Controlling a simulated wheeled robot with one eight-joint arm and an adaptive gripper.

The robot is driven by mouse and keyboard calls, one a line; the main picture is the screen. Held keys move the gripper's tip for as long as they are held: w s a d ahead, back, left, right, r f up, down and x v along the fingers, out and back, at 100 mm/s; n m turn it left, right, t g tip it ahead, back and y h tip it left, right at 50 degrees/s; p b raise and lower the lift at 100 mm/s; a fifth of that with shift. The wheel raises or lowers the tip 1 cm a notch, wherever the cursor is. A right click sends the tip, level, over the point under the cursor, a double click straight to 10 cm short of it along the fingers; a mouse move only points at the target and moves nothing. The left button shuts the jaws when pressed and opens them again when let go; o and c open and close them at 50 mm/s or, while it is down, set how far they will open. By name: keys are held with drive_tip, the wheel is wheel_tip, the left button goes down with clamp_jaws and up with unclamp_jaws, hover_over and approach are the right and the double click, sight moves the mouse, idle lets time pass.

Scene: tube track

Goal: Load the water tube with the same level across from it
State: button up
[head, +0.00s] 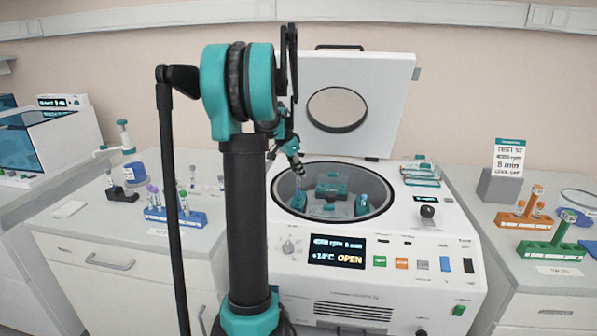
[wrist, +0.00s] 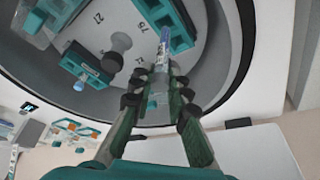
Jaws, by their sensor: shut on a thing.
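The centrifuge (head: 375,230) stands with its lid (head: 350,95) raised, and its display (head: 336,252) reads OPEN. Its rotor bowl shows teal buckets, including a back one (head: 331,184) and a right one (head: 362,204). My gripper (head: 298,168) is over the back left of the bowl. In the wrist view my gripper (wrist: 158,82) is shut on a clear tube (wrist: 163,50) with bluish marking; its level is too small to read. The tube's far end is near a teal bucket (wrist: 178,38); I cannot tell whether it touches. Another bucket (wrist: 88,66) has a blue-capped item (wrist: 79,86) at its edge.
A blue rack (head: 178,217) with tubes stands on the left bench. An orange rack (head: 522,218) and a green rack (head: 552,250) stand on the right bench beside a sign (head: 509,157). The raised lid stands behind the bowl; the bowl's rim surrounds the rotor.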

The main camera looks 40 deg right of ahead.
drive_tip(key=shift+f, duration=1.1)
idle(1.3)
drive_tip(key=shift+f, duration=0.35)
drive_tip(key=shift+f, duration=0.35)
drive_tip(key=shift+f, duration=0.35)
drive_tip(key=shift+f, duration=0.55)
drive_tip(key=o, duration=0.9)
drive_tip(key=shift+r, duration=0.1)
